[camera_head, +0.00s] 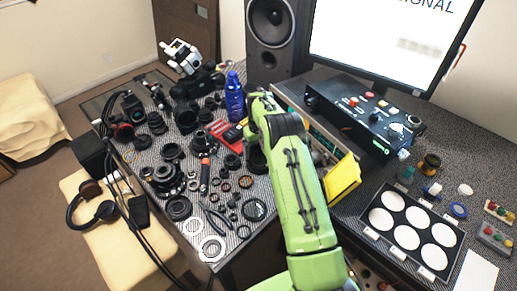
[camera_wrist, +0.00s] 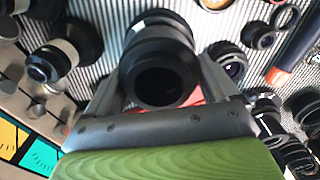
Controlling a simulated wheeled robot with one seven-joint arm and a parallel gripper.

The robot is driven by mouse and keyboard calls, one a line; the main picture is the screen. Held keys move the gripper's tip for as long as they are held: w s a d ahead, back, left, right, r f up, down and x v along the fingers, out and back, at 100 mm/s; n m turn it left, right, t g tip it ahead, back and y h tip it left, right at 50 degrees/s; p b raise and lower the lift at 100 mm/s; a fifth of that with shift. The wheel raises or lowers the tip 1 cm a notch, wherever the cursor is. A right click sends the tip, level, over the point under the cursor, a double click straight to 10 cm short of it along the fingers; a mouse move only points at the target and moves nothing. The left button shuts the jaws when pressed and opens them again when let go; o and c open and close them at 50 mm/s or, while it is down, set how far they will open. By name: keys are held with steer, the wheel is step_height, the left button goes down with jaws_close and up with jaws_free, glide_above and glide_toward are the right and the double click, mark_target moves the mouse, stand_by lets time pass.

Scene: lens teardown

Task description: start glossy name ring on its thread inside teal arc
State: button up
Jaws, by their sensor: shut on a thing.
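My gripper (camera_wrist: 163,58) shows in the wrist view, with one grey finger on each side of a black cylindrical lens piece (camera_wrist: 158,84). It is shut on this piece, whose round dark opening faces the camera. A wider black rim shows at its far end. I cannot tell the glossy name ring apart from the other black rings, nor see any thread.
The striped mat (camera_head: 235,240) is crowded with lens parts and rings. A blue bottle (camera_head: 234,97) stands behind my arm. A black control box (camera_head: 364,115) and a tray of white discs (camera_head: 408,228) are on the right. Other lens parts (camera_wrist: 68,42) surround the gripper.

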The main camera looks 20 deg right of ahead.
steer(key=shift+f, duration=0.35)
stand_by(0.5)
steer(key=o, duration=0.8)
steer(key=shift+r, duration=0.1)
step_height(320, 180, up, 16)
steer(key=p, duration=0.2)
steer(key=shift+p, duration=0.3)
